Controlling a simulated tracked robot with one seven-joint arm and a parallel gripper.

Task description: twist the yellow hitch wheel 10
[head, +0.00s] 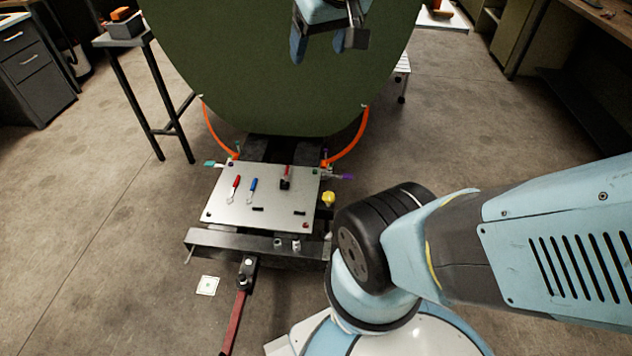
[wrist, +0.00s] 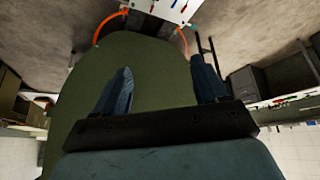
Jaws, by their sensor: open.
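The yellow hitch wheel (head: 328,199) is a small knob at the right edge of a pale metal plate (head: 225,208), low in front of the green fuselage panel (head: 260,80). It is upright on its mount, close to my arm's dark joint. My gripper (head: 328,42) is at the top of the head view, in front of the green panel, far above the wheel and empty. Its two fingers are spread apart; they also show in the wrist view (wrist: 160,72) over the green panel. I cannot make out the wheel in the wrist view.
The plate carries a red handle (head: 236,182), a blue handle (head: 252,185) and another red-topped lever (head: 286,178). Orange hoses (head: 345,148) curve down on both sides. A red bar (head: 235,318) extends toward me. A dark-legged stand (head: 160,95) is at left. Floor beside the plate is clear.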

